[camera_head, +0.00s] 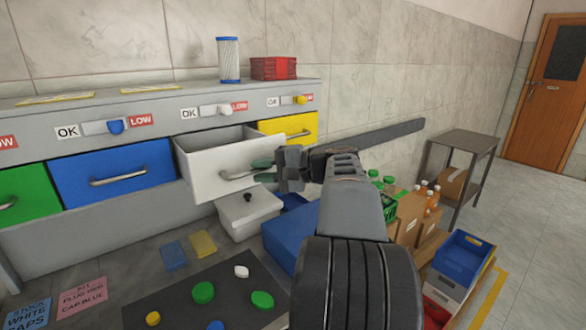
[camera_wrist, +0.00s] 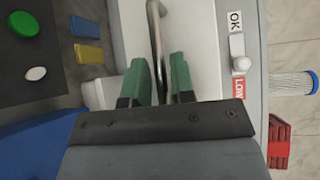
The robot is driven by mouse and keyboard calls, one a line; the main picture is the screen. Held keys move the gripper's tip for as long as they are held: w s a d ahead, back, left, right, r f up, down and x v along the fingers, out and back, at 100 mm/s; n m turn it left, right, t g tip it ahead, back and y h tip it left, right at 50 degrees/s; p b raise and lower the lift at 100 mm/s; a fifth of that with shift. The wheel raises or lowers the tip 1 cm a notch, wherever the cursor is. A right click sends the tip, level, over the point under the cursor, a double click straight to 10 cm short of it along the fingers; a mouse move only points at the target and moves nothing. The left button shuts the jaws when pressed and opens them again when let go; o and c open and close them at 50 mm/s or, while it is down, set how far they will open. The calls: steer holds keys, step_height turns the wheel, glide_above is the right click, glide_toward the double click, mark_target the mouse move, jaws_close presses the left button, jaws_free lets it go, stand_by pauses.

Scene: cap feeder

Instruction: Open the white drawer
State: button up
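The white drawer (camera_head: 208,184) stands pulled out from the cabinet, and its empty-looking inside shows from above. Its front carries a metal bar handle (camera_head: 232,175). My gripper (camera_head: 263,171) is at the right end of this handle. In the wrist view the handle (camera_wrist: 156,30) runs in between the two green fingers of my gripper (camera_wrist: 160,75). The fingers are apart, one on each side of the bar, with a gap visible. The white drawer's front also shows in the wrist view, partly hidden by the fingers.
The blue drawer (camera_head: 112,172), green drawer (camera_head: 27,194) and yellow drawer (camera_head: 290,127) look shut. A white lidded box (camera_head: 247,212) and a blue box (camera_head: 291,236) stand below. A dark mat (camera_head: 180,288) with caps lies at the front. Crates and bottles stand at the right.

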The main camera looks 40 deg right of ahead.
steer(key=v, duration=1.2)
step_height(320, 180, down, 9)
steer(key=d+m+g+h, duration=0.1)
steer(key=d+m+h, duration=0.15)
steer(key=h, duration=0.25)
steer(key=a+f+n+g+h, duration=0.2)
steer(key=a+f+g, duration=0.4)
steer(key=a+f, duration=0.3)
steer(key=s+a+f+n+g+h+p, duration=0.1)
steer(key=a+f+n+h, duration=0.1)
steer(key=a+n, duration=0.4)
steer(key=s+a+f+n+h+p, duration=0.1)
steer(key=a+n, duration=0.5)
steer(key=a, duration=0.6)
steer(key=shift+s+a+f+g+h, duration=0.3)
steer(key=shift+s+f+g+h, duration=0.1)
steer(key=shift+f, duration=0.35)
